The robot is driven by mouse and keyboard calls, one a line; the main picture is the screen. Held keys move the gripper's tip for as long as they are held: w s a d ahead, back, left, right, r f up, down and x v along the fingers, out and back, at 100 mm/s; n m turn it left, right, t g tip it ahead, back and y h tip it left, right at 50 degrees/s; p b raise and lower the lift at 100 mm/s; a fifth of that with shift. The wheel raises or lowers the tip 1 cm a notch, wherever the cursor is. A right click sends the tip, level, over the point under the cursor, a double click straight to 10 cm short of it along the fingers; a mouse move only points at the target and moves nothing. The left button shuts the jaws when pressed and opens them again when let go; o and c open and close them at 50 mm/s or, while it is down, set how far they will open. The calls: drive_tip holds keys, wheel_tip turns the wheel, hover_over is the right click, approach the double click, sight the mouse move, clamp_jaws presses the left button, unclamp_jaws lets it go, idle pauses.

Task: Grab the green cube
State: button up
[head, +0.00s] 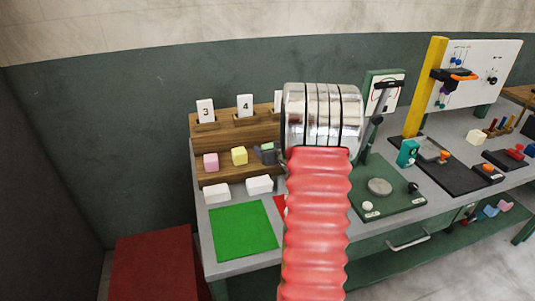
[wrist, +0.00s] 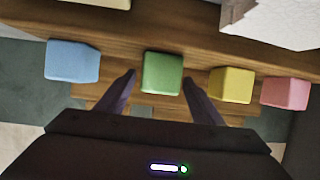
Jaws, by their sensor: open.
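The green cube (wrist: 162,73) sits on the wooden rack (wrist: 150,35) in the wrist view. My gripper (wrist: 159,77) is open, with one dark finger on each side of the green cube near its lower edge. Small gaps show between the cube and both fingertips; I cannot tell how deep the fingers reach.
A blue cube (wrist: 72,62) is left of the green one; a yellow cube (wrist: 232,85) and a pink cube (wrist: 285,93) are right, the yellow close to my finger. White blocks (head: 259,185) and a green mat (head: 243,232) lie on the bench in front.

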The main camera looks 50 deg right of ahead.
sight(269, 146)
drive_tip(key=shift+c, duration=0.4)
drive_tip(key=c, duration=1)
drive_tip(key=shift+c, duration=0.2)
wheel_tip(269, 146, up, 10)
idle(0.6)
